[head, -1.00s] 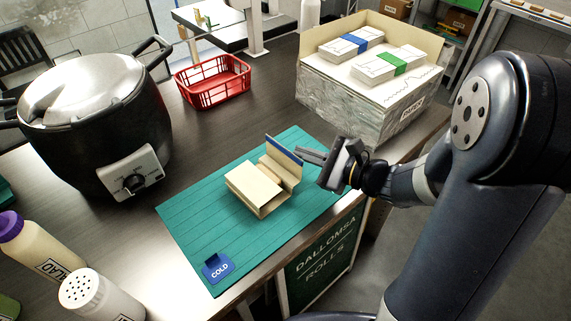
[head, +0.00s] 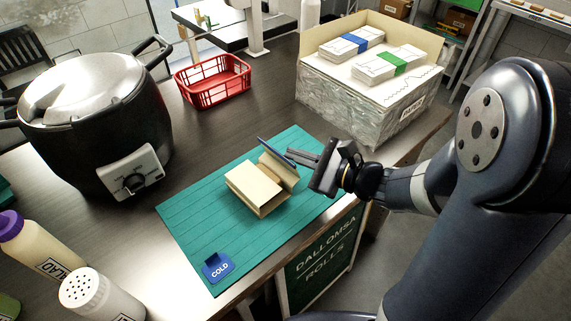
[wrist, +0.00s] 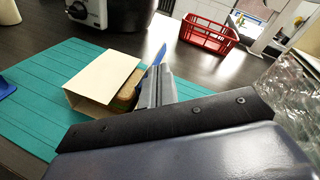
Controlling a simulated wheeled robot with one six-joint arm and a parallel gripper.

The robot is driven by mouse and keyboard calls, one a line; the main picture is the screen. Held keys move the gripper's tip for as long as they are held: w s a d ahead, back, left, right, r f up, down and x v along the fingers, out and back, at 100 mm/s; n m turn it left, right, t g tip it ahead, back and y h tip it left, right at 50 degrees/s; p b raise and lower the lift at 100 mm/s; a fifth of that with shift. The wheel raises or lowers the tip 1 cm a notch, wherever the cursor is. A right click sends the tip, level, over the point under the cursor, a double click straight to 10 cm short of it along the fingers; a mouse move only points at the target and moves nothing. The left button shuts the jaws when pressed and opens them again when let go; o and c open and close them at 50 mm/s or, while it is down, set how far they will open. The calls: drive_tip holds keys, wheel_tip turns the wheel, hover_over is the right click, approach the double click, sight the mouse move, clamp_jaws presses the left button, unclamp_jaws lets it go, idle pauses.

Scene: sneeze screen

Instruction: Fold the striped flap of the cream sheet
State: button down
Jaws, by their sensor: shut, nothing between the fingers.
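The cream sheet (head: 254,187) lies on the teal mat (head: 190,226), folded into a box-like wrap with a flat panel on top. The same panel shows in the wrist view (wrist: 106,76). Its flap with the blue stripe (head: 275,154) stands on the far right side and leans left over the wrap. In the wrist view the striped edge (wrist: 152,66) shows just left of the fingers, and a brownish filling (wrist: 127,96) shows under the panel. My gripper (head: 291,151) is shut and empty, its fingertips at the right side of the flap, seemingly touching it.
A box of paper stacks (head: 350,103) stands close behind my gripper. A red basket (head: 213,84) and a large black cooker (head: 95,125) stand at the back and left. A blue COLD tag (head: 217,267) sits on the mat's front corner. The mat's left part is clear.

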idle(0.3)
drive_tip(key=shift+s+a+r, duration=0.1)
drive_tip(key=shift+s+a, duration=0.45)
drive_tip(key=shift+s, duration=0.05)
drive_tip(key=shift+s+a+b, duration=0.45)
drive_tip(key=shift+s+b, duration=0.05)
drive_tip(key=shift+s, duration=0.05)
drive_tip(key=shift+s+a, duration=0.1)
